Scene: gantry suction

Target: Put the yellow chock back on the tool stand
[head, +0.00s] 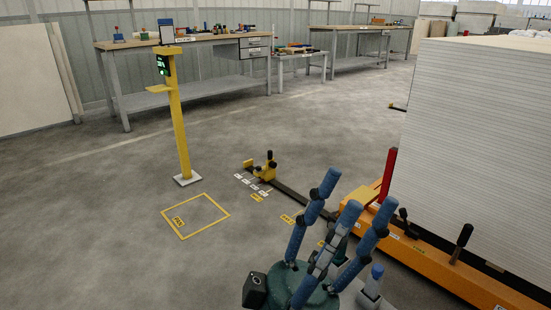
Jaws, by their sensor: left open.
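A small yellow piece with black knobs (265,169) sits on the floor at the far end of a dark rail; it may be the yellow chock, but I cannot tell for sure. A yellow post stand (179,130) with a small side shelf (159,88) and a green-lit display stands upright on a white base, left of centre; it may be the tool stand. My left gripper (351,199), with blue fingers on a green palm, is at the bottom centre. It is open and empty, nearer than the yellow piece and apart from it. My right gripper is not in view.
A tall stack of pale sheets (475,140) stands on an orange base (420,255) with levers at the right. A yellow-outlined square (195,215) marks the floor left of centre. Workbenches (200,43) with tools line the back. The left floor is clear.

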